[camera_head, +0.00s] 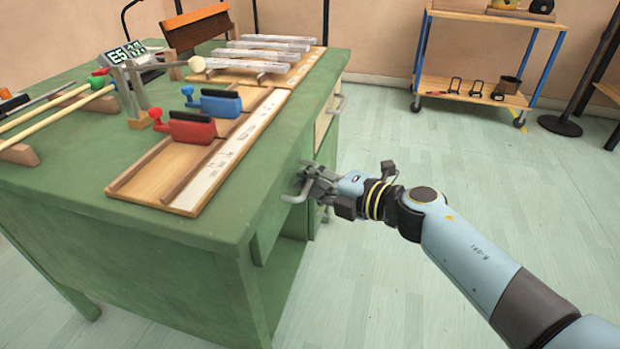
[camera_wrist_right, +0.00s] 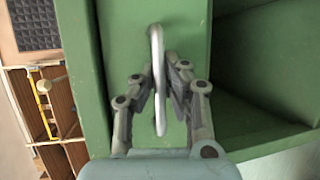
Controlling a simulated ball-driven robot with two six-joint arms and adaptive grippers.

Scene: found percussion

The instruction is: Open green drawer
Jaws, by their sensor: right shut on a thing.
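The green drawer front (camera_head: 272,230) is in the side of the green desk, below the top's right edge. It also shows in the right wrist view (camera_wrist_right: 187,28). Its grey bar handle (camera_head: 293,197) stands out from the front, and in the right wrist view the handle (camera_wrist_right: 158,85) runs between the two fingers. My right gripper (camera_head: 312,183) is shut on the handle, its arm reaching in from the lower right. The drawer front looks about flush with the desk side; a small gap cannot be told. My left gripper is not in view.
The desk top (camera_head: 80,165) holds a wooden rail tray (camera_head: 128,190) with red (camera_head: 190,127) and blue (camera_head: 220,103) clamp-like blocks, metal bars and sticks. An open green compartment (camera_wrist_right: 265,75) lies beside the drawer. A wheeled shelf (camera_head: 470,92) stands at the back. The floor right of the desk is clear.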

